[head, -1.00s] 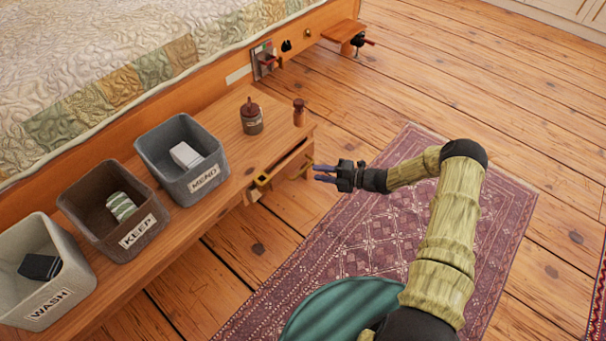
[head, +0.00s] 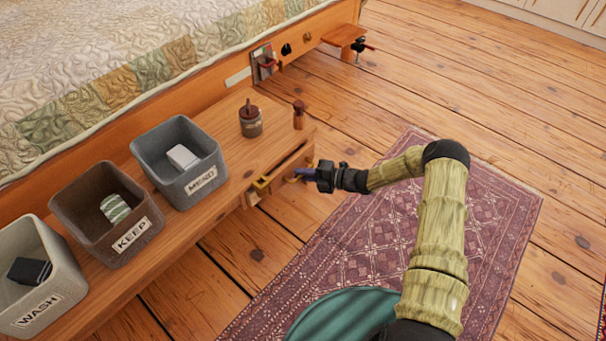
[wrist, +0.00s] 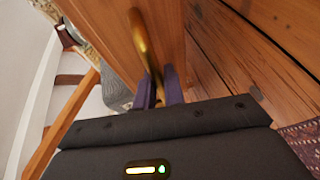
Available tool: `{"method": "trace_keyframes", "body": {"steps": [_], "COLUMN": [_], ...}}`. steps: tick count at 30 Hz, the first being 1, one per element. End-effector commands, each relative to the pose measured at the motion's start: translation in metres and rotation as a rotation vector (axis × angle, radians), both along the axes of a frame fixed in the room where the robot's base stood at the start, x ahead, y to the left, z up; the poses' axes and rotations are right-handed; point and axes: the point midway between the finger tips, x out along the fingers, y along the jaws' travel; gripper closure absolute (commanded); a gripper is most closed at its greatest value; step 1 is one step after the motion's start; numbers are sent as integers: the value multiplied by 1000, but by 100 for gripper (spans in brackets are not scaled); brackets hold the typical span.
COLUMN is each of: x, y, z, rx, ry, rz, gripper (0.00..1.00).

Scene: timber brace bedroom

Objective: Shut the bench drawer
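The bench drawer (head: 279,178) sits under the right end of the wooden bench, its front standing a little out with a narrow dark gap above it. A brass handle (wrist: 143,40) fills the upper middle of the wrist view, in front of the wooden drawer face. My gripper (head: 299,173) is at the right part of the drawer front. In the wrist view its purple fingers (wrist: 160,88) lie close on both sides of the handle's near end and appear shut on it. The drawer's inside is mostly hidden.
A second yellow brass fitting (head: 262,183) shows left of my gripper. On the bench top (head: 232,205) stand bins marked WASH (head: 38,310), KEEP (head: 130,235) and MEND (head: 200,182), a jar (head: 250,122) and a wooden peg (head: 299,115). A patterned rug (head: 370,245) covers the floor in front.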

Motion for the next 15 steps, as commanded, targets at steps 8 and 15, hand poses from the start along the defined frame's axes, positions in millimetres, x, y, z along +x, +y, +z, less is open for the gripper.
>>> {"method": "trace_keyframes", "body": {"steps": [8,15], "x": [6,16], "y": [10,21], "z": [0,0], "rx": [0,0], "ry": [0,0], "rz": [3,1], "gripper": [100,100]}}
